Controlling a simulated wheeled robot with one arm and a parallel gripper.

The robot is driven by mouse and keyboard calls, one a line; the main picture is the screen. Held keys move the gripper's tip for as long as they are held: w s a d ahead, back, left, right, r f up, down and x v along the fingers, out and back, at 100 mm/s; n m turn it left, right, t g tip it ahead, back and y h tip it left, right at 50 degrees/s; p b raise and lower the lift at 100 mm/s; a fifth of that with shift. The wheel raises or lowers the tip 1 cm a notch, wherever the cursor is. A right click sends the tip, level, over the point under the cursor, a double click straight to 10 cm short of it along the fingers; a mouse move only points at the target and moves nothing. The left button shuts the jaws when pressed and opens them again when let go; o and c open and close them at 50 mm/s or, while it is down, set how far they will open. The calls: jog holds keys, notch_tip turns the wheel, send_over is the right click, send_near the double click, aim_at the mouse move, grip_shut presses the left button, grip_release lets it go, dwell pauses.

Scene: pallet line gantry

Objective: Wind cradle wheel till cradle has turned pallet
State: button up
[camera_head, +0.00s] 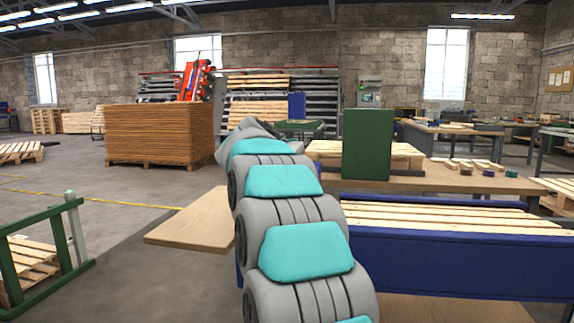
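A blue frame (470,262) stands at the right, close to me, with a wooden slatted pallet (455,218) lying flat in it. This may be the cradle; I cannot tell for sure. I cannot make out a cradle wheel. My grey and teal arm rises from the bottom middle and reaches forward, left of the blue frame. Its far end is hidden behind its own links, so my gripper does not show. A green upright panel (367,145) stands just behind the blue frame.
A workbench (450,178) with small parts is behind the frame. A wooden board (193,216) lies left of my arm. A green rail (50,275) with a pallet is at the lower left. A brown stack (160,135) stands further back. The left floor is mostly clear.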

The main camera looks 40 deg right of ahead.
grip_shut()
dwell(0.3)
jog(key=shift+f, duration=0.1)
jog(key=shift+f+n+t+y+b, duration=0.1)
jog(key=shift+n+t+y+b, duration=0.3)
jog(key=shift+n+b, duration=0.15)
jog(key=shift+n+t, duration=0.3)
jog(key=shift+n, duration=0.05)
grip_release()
